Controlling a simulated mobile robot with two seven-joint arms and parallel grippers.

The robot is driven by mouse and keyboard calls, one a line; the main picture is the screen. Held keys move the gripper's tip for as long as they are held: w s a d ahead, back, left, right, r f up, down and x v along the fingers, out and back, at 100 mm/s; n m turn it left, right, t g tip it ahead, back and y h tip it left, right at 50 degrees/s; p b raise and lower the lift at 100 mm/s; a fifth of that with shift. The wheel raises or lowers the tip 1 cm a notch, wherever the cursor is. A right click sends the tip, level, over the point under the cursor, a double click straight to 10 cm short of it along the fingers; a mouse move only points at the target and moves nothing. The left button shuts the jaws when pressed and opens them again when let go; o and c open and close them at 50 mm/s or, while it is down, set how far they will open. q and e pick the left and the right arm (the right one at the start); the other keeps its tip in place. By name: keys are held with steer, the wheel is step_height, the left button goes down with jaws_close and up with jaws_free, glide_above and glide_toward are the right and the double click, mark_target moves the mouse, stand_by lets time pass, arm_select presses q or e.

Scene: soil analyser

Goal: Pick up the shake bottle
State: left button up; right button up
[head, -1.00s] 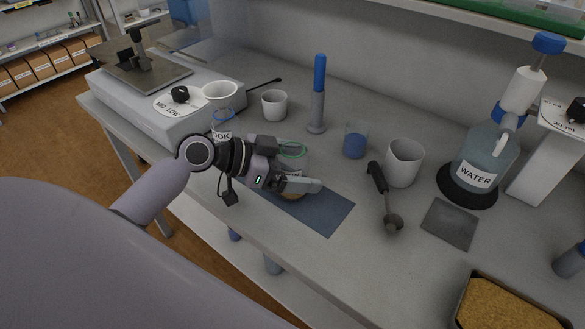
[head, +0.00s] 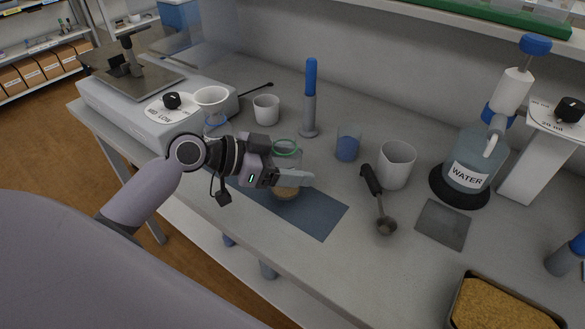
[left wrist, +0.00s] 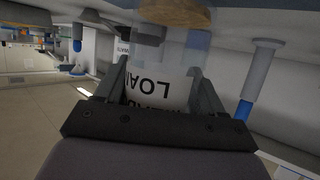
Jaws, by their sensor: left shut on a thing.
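The shake bottle (head: 287,158) is a clear bottle with a green rim, a white label and brown soil at its bottom. My left gripper (head: 292,179) is shut on it and holds it upright over the dark blue mat (head: 318,213). The bottle seems a little above the mat, but the gap is hard to judge. In the left wrist view the bottle (left wrist: 158,88) sits between both fingers (left wrist: 155,92), with its label reading upside down and soil at the picture's top. The fingers hide part of the bottle in the head view. My right gripper is not in view.
A blue-filled beaker (head: 347,148), white cup (head: 266,110), white beaker (head: 396,165) and scoop (head: 378,200) stand or lie nearby. A blue-topped cylinder (head: 309,100) stands behind. The shaker (head: 150,105) is at left, the water bottle (head: 465,160) and soil tray (head: 500,305) at right.

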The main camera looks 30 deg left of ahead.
arm_select(q)
step_height(320, 180, up, 18)
steer(key=p, duration=0.1)
steer(key=shift+r, duration=0.2)
